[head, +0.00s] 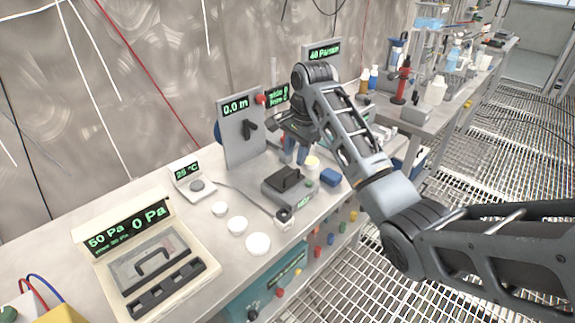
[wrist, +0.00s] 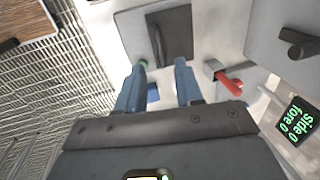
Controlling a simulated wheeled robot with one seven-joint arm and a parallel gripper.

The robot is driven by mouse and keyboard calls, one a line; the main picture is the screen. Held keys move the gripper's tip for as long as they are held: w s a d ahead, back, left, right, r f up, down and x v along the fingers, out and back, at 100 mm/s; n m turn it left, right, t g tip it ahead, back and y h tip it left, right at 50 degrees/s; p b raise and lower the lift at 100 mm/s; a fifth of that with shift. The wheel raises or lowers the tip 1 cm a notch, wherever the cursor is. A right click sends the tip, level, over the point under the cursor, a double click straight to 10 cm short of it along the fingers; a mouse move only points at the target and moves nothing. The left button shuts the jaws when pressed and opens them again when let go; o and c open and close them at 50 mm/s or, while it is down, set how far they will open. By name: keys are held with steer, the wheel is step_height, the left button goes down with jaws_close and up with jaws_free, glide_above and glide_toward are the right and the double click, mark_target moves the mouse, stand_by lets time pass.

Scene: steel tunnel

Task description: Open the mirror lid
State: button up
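A square grey plate (wrist: 130,24) with a dark bar handle (wrist: 170,36) lies just beyond my fingertips in the wrist view. It looks like the lid, but no label on it is readable. In the head view a grey box with a black raised block (head: 285,179) stands on the bench below my gripper (head: 295,153); I cannot tell for sure whether it is the same thing. My gripper also shows in the wrist view (wrist: 159,66), with its two blue fingers apart and nothing visible held between them. No mirror surface shows.
An upright grey panel (head: 239,143) reading 0.0 m stands left of my gripper. A red lever (wrist: 230,82) is close to the right finger in the wrist view. A blue block (head: 330,177) and white discs (head: 258,244) lie nearby. Bottles crowd the bench behind.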

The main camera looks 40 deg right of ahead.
mark_target(291, 173)
steer(key=shift+w+f, duration=0.2)
steer(key=shift+f, duration=0.8)
steer(key=shift+w+f, duration=0.15)
steer(key=shift+f, duration=0.8)
steer(key=shift+w+f, duration=0.2)
steer(key=shift+f, duration=0.8)
jaws_close()
